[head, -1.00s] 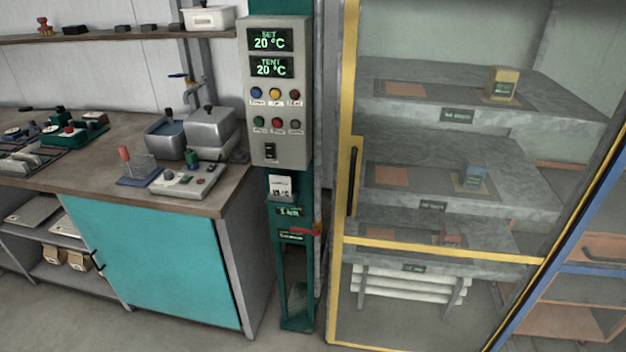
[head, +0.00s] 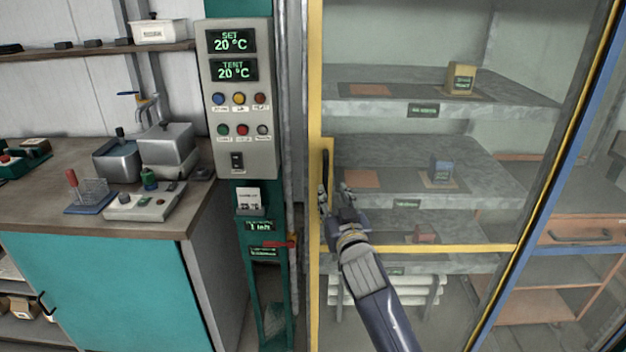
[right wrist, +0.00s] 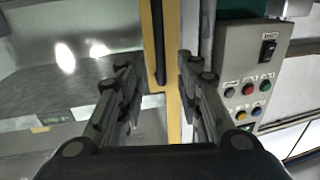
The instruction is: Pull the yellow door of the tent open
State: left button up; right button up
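The yellow-framed glass door (head: 315,90) of the tent stands upright on the right in the head view and looks shut. Its black vertical handle (head: 325,168) is on the left stile; the handle also shows in the right wrist view (right wrist: 157,42). My right gripper (head: 335,192) is at the lower part of the handle. In the right wrist view my right gripper (right wrist: 159,72) is open, with one finger on each side of the yellow stile and the handle between or just beyond the tips. I cannot tell whether it touches. My left gripper is out of view.
A green post with a grey control panel (head: 240,100) stands just left of the door. Left of it is a bench (head: 120,215) with instruments. Shelves (head: 480,100) with small boxes show behind the glass. An orange drawer unit (head: 590,232) stands at the right.

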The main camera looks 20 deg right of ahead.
aim_at(326, 180)
jog(key=w, duration=0.6)
jog(key=w+d+p, duration=0.1)
jog(key=w, duration=0.2)
jog(key=shift+w+f, duration=0.1)
jog(key=shift+w, duration=0.2)
jog(key=shift+a, duration=0.1)
grip_shut()
